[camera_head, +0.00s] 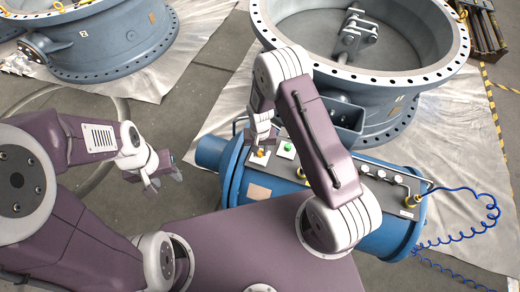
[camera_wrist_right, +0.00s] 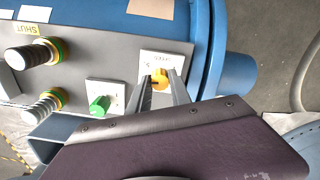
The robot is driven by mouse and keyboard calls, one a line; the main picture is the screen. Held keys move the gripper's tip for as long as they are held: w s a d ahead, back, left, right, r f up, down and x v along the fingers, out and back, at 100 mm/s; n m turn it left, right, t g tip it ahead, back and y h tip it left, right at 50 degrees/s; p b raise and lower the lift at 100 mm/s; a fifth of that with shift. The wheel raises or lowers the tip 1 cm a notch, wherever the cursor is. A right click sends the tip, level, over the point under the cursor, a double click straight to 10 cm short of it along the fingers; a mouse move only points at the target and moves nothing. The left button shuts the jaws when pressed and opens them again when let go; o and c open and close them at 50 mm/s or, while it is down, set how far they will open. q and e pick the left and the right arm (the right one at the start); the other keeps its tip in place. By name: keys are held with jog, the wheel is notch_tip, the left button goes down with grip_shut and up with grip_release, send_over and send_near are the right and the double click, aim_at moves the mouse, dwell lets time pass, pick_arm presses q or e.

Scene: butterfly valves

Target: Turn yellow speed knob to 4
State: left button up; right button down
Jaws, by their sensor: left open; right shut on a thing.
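The yellow speed knob (camera_wrist_right: 160,79) sits on a white label plate on the grey panel of a blue cylindrical unit. In the head view the knob (camera_head: 261,153) shows just below my right gripper (camera_head: 260,146). In the right wrist view my right gripper (camera_wrist_right: 160,88) has its two fingers on either side of the knob and is shut on it. The knob's scale is too small to read and partly hidden by the fingers. My left gripper (camera_head: 164,181) is open and empty, over the floor left of the blue unit.
A green knob (camera_wrist_right: 100,105) on its own white plate is beside the yellow one. Two ribbed silver fittings (camera_wrist_right: 35,54) stick out of the panel, one near a "SHUT" label. Large blue valve rings (camera_head: 380,90) stand behind the unit. A coiled blue hose (camera_head: 470,205) hangs at the right.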

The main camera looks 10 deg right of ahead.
aim_at(260, 152)
jog(key=shift+n, duration=2.3)
jog(key=c, duration=1.2)
grip_release()
notch_tip(260, 152, up, 9)
jog(key=shift+r+p, duration=0.1)
jog(key=shift+p, duration=0.4)
